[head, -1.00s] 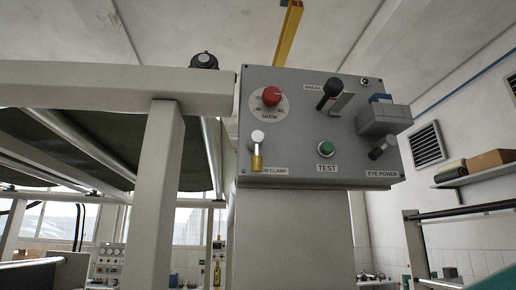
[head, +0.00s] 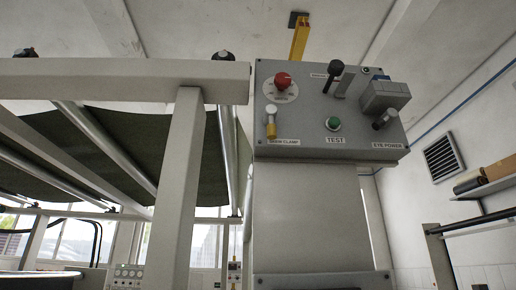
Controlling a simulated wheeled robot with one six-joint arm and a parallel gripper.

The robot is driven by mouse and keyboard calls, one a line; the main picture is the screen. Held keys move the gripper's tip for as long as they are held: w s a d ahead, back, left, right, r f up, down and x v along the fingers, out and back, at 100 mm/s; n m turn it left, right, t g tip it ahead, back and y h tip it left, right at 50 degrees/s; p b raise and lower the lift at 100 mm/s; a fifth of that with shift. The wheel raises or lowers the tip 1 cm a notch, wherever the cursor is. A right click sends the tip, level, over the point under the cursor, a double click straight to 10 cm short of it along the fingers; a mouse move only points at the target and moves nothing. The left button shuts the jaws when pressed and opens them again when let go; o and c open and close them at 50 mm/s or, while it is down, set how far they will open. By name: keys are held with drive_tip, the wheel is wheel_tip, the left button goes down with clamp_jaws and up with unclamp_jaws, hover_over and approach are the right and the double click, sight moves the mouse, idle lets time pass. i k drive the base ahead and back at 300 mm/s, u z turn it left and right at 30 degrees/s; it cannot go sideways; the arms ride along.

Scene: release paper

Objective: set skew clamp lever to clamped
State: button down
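The skew clamp lever (head: 271,121) is at the lower left of a grey control panel (head: 300,140) in the head view. It has a white knob at the top and a brass-coloured stem below, pointing down toward a label that reads as a clamp label. The red skew knob (head: 283,80) sits on a round white dial above it. My gripper is not in view.
The panel also carries a black-knobbed brake lever (head: 334,72), a green test button (head: 333,123), a grey box (head: 384,95) and a dark eye power knob (head: 385,119). A cream frame (head: 178,190) with rollers stands left. A grey column (head: 310,220) supports the panel.

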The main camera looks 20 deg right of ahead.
sight(271, 111)
drive_tip(key=z, duration=3.95)
drive_tip(key=k, duration=2.65)
drive_tip(key=u, duration=1.1)
